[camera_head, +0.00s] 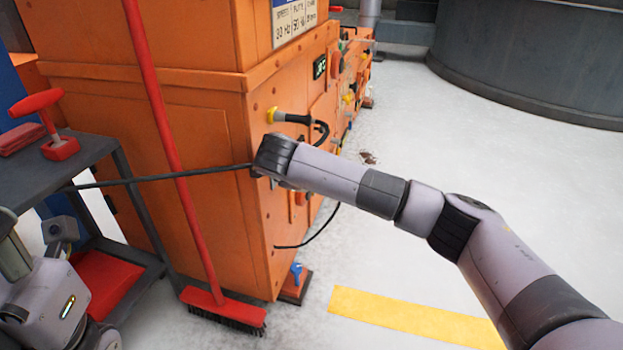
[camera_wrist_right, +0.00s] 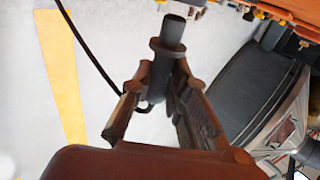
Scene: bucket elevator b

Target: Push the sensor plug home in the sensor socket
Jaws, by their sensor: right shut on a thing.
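In the right wrist view my right gripper (camera_wrist_right: 160,105) is shut on a black cylindrical plug (camera_wrist_right: 171,38) with a wide collar, taken as the sensor plug. The plug's free end points away from my gripper, with pale floor behind it. A black cable (camera_wrist_right: 88,50) runs down beside the plug. In the head view my right wrist is in front of the orange cabinet's side and hides the gripper and plug. I cannot make out the sensor socket for certain. A yellow-and-black fitting (camera_head: 290,117) sticks out of the cabinet just above my wrist.
The orange cabinet (camera_head: 190,150) has several knobs and fittings along its side. A red broom (camera_head: 168,130) leans against it, and a dark cart (camera_head: 85,160) stands at left. A black cable (camera_head: 318,230) hangs low by the cabinet.

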